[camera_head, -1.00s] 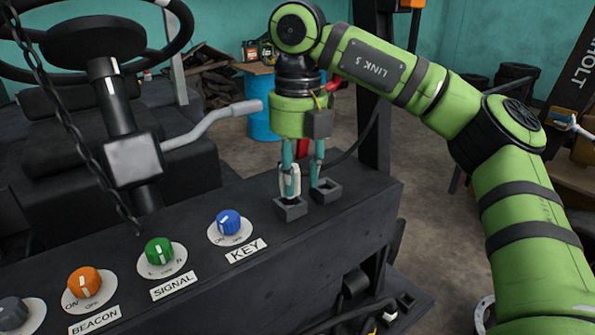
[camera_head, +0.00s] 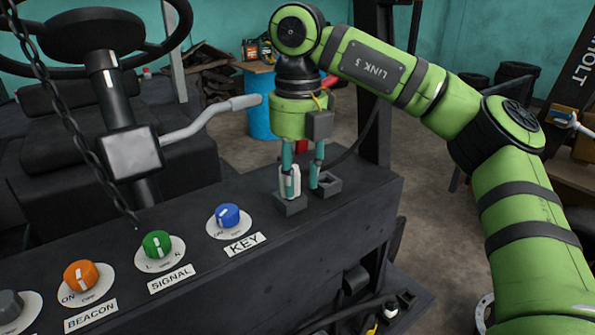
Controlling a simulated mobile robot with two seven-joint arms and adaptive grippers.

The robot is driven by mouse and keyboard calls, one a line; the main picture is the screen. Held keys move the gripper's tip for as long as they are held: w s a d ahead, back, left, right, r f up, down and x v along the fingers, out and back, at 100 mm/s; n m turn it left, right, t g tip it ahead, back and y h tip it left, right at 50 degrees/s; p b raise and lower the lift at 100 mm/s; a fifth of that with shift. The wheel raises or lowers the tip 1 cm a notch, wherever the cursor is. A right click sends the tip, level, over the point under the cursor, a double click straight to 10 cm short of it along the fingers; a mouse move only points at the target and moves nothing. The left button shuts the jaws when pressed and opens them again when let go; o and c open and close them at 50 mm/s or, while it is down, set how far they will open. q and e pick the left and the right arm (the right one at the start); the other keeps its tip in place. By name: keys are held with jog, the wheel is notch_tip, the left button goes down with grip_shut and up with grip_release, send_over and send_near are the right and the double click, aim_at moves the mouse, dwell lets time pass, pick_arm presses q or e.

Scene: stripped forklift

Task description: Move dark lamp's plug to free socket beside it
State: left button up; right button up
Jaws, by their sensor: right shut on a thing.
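My right gripper (camera_head: 301,184) hangs over the black console with its fingers pointing down. It is shut on a white plug (camera_head: 291,181). The plug is upright at the left of two small grey sockets (camera_head: 290,207), and its lower end meets that socket's top. I cannot tell how deep it sits. The right socket (camera_head: 328,186) is open on top and shows no plug; the right finger stands just in front of it. The dark lamp cannot be made out. My left gripper is not in view.
The console (camera_head: 340,225) carries a blue KEY knob (camera_head: 227,216), a green SIGNAL knob (camera_head: 157,243) and an orange BEACON knob (camera_head: 81,275). A grey lever (camera_head: 210,118) reaches toward my right gripper from the left. A chain (camera_head: 75,130) hangs at left.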

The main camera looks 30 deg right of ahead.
jog(key=shift+w, duration=0.1)
jog(key=o, duration=1.2)
notch_tip(320, 180, up, 12)
jog(key=shift+r, duration=0.1)
